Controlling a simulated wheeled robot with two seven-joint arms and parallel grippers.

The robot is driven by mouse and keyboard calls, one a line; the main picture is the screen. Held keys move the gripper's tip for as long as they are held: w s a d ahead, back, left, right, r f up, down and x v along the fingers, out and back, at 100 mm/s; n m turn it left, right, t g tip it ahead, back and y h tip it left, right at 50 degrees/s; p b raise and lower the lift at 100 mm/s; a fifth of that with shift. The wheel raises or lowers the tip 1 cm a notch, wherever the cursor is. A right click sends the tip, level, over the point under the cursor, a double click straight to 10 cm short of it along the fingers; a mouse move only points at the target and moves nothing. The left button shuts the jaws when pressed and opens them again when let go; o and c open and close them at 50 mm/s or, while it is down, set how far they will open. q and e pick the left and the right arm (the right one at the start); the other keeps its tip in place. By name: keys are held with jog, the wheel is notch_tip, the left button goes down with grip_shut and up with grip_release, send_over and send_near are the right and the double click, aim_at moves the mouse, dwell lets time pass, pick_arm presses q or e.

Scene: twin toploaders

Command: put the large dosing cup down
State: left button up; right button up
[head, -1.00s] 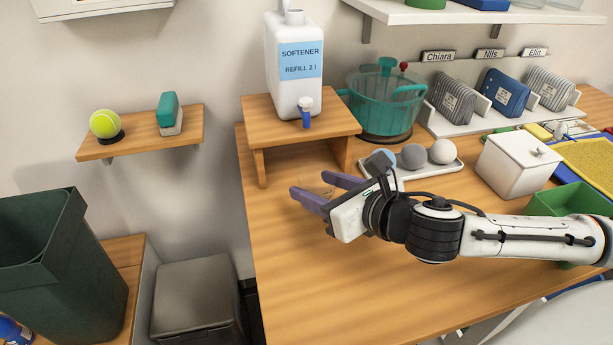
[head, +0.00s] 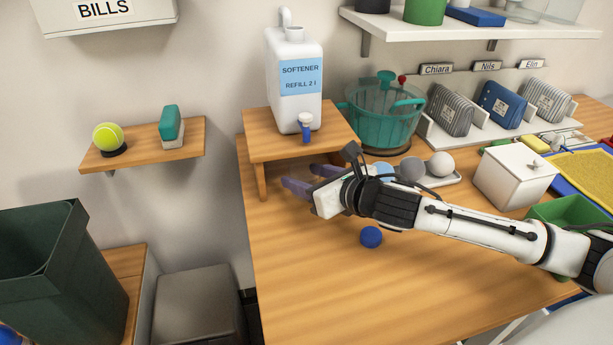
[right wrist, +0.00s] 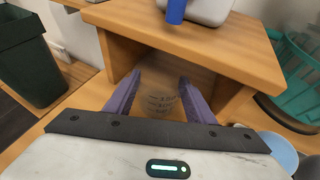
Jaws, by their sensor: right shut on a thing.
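The large dosing cup (right wrist: 162,101) is clear, with dark scale marks, and shows in the right wrist view between the two purple fingers of my right gripper (right wrist: 158,84). The gripper is shut on it. In the head view my right gripper (head: 306,180) reaches to the front opening of the small wooden stand (head: 260,150), and the cup cannot be made out there. Whether the cup's base touches the table (head: 300,270) cannot be told. My left gripper is not in view.
The white softener canister (head: 294,95) with its blue tap (head: 306,130) stands on the wooden stand. To its right are a teal basket (head: 382,120) and a tray of balls (head: 445,180). The front table area is clear.

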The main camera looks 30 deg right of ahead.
jog(key=shift+f, duration=0.15)
jog(key=o, duration=1.1)
jog(key=v, duration=1)
jog(key=shift+s+d+b, duration=0.25)
jog(key=shift+s+b, duration=0.05)
jog(key=shift+b, duration=0.1)
jog(key=shift+s+a+r, duration=0.1)
jog(key=shift+s+r, duration=0.45)
jog(key=shift+s, duration=0.1)
